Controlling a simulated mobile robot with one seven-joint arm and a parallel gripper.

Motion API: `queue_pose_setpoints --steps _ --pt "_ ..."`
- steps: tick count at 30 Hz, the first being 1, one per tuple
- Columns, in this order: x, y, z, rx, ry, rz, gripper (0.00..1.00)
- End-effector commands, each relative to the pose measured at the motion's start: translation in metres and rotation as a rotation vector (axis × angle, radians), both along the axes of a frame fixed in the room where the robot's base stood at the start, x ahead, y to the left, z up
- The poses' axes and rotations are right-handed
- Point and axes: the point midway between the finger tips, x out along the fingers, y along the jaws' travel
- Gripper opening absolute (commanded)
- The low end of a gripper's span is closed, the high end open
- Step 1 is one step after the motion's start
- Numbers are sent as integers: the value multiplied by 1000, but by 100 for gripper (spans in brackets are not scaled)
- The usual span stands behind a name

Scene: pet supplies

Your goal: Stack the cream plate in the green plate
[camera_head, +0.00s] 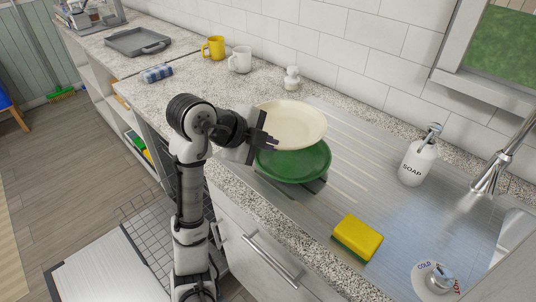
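The green plate (296,163) lies on the drainboard, in front of and below the cream plate in the picture. My gripper (268,142) is at the near left rim of the cream plate and looks shut on it. The cream plate seems raised above the green plate, but the gap between them is hard to judge. The fingertips are small and partly hidden against the rim.
A yellow sponge (357,236) and a soap bottle (417,162) stand to the right, near the faucet (492,172). A white figure-like item (291,78), a white mug (240,60) and a yellow mug (213,48) stand behind. The drainboard right of the plates is clear.

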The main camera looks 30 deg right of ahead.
Motion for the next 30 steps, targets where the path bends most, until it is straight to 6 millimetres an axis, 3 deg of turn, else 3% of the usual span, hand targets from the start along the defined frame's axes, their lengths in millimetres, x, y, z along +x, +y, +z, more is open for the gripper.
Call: queue_pose_setpoints --steps 12,29,30 --pt "0 0 -39 -2 0 0 0" --pt "0 0 -50 -2 -3 -1 0" --pt "0 0 -51 -1 -1 0 4"
